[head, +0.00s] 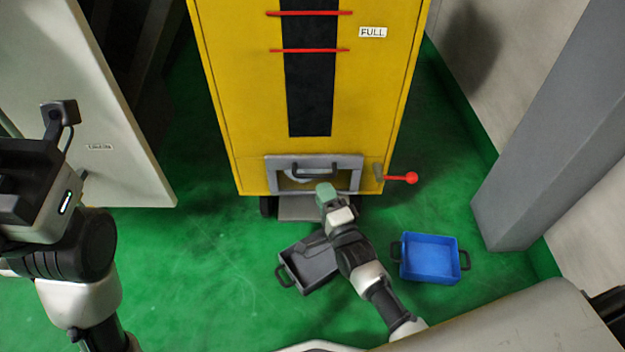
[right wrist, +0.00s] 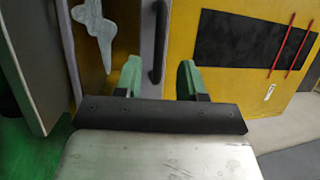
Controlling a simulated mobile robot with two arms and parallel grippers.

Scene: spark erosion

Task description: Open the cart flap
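The yellow cart (head: 355,100) stands upright ahead. My right gripper (head: 325,190) is just in front of the flap, below the handle in the head view. In the right wrist view its green fingers (right wrist: 158,78) are apart, with the handle (right wrist: 157,45) showing between them. I cannot tell whether the handle lies between the tips or beyond them. Nothing is held. My left arm is at the left edge; its fingers do not show.
A red-knobbed lever (head: 402,178) sticks out right of the flap. A dark tray (head: 310,265) and a blue tray (head: 430,259) lie on the green floor beside my right arm. A grey post (head: 550,140) stands at right, a pale cabinet (head: 90,100) at left.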

